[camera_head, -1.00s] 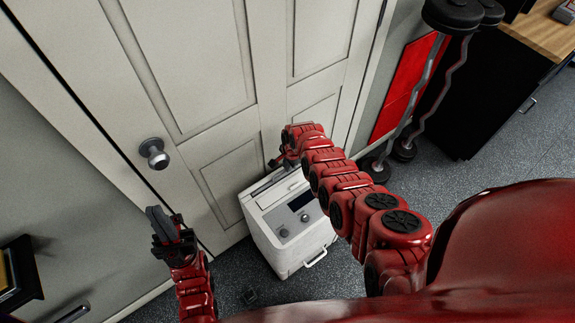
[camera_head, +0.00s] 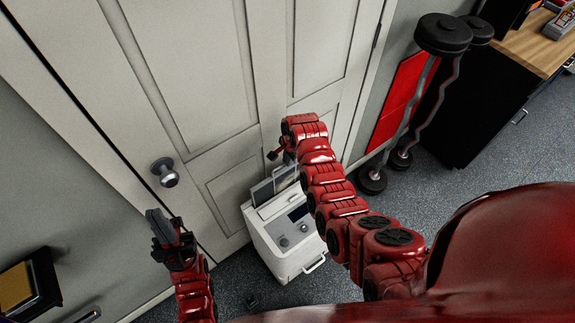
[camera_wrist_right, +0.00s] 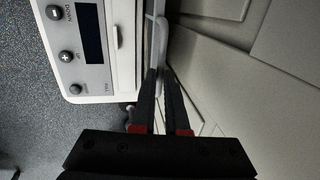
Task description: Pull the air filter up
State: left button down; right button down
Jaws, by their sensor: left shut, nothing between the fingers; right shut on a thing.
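The white dehumidifier-like unit (camera_head: 279,242) stands on the floor against the door. The air filter (camera_head: 264,190), a dark grey panel, stands partly out of the slot at the unit's back top edge. My right gripper (camera_head: 277,155) is above the filter at its top edge. In the right wrist view, my right gripper (camera_wrist_right: 165,95) is shut on the filter's light grey rim (camera_wrist_right: 158,45), beside the unit's control panel (camera_wrist_right: 85,45). My left gripper (camera_head: 163,227) is shut and empty, apart from the unit, to its left.
A panelled door (camera_head: 190,80) with a round knob (camera_head: 166,172) stands close behind the unit. Curl bars with black weights (camera_head: 443,34) stand to the right near a black cabinet (camera_head: 478,110). Bare floor lies to the right and front of the unit.

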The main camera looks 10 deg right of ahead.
notch_tip(320, 180, up, 6)
jog(key=shift+r, duration=0.15)
dwell(0.3)
jog(key=c, duration=0.9)
grip_release()
